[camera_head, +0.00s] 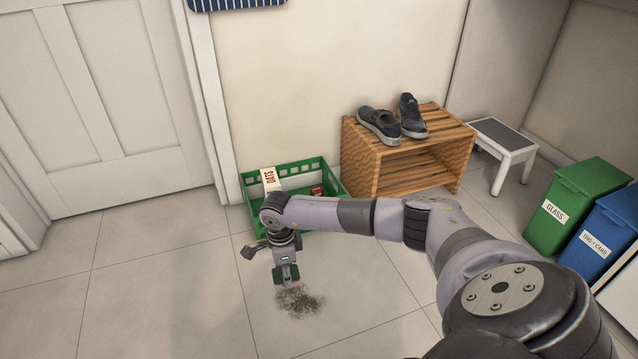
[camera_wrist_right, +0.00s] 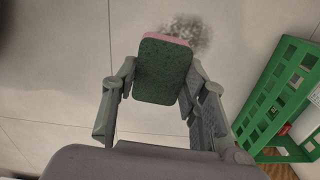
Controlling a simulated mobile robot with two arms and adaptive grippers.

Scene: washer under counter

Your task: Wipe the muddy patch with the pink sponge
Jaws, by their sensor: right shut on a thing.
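The muddy patch (camera_head: 301,302) is a brown smear on the tiled floor, in front of the green crate. It also shows in the right wrist view (camera_wrist_right: 190,32), just beyond the sponge. My left gripper is in neither view.
A green crate (camera_head: 326,180) with an oats carton (camera_head: 269,180) stands behind my right arm. A wooden rack (camera_head: 405,165) holds dark shoes (camera_head: 381,124). A step stool (camera_head: 502,148), a green bin (camera_head: 577,207) and a blue bin (camera_head: 606,236) stand at right. The floor at left is clear.

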